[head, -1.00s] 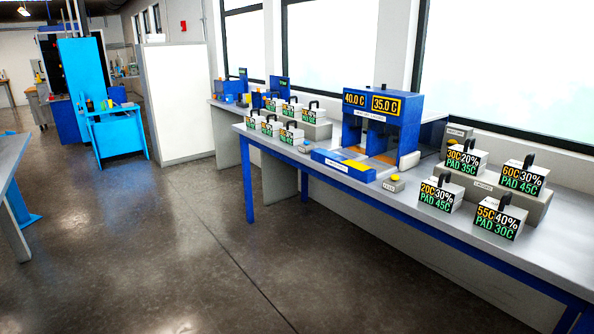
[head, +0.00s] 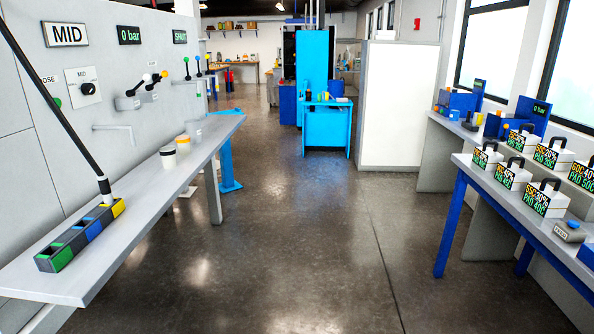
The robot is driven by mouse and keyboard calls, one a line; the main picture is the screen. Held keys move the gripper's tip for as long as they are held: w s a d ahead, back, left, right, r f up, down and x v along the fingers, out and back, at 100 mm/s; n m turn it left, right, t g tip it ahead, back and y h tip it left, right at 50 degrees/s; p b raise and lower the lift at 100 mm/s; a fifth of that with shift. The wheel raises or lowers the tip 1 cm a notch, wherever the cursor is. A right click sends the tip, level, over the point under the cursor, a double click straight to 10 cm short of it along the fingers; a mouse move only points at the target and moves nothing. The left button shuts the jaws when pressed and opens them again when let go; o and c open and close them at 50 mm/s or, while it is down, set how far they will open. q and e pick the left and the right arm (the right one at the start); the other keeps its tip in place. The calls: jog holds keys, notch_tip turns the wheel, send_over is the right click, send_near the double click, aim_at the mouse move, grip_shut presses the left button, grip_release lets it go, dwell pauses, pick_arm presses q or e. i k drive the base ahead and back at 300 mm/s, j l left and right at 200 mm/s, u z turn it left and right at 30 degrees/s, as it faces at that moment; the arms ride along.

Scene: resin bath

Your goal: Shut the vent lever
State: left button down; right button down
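Several short levers with ball knobs stand out from the grey wall panel at the left in the head view. No label that I can read says which one is the vent lever. Above them are a green "0 bar" display (head: 129,35) and a green display reading "SHUT" (head: 180,37). Neither of my grippers is in view.
A grey bench (head: 150,210) runs below the panel, with a coloured block (head: 80,236), a slanting black rod (head: 52,105) and small jars (head: 168,157). A blue-legged table (head: 455,215) with labelled boxes stands right. The floor between is clear.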

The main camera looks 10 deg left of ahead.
aim_at(165, 73)
jog(key=i+u, duration=0.25)
jog(key=i, duration=0.55)
jog(key=i+l+u, duration=0.1)
jog(key=i+u, duration=0.15)
jog(key=i, duration=0.6)
jog(key=i+u, duration=0.15)
jog(key=i, duration=0.7)
jog(key=u, duration=1.85)
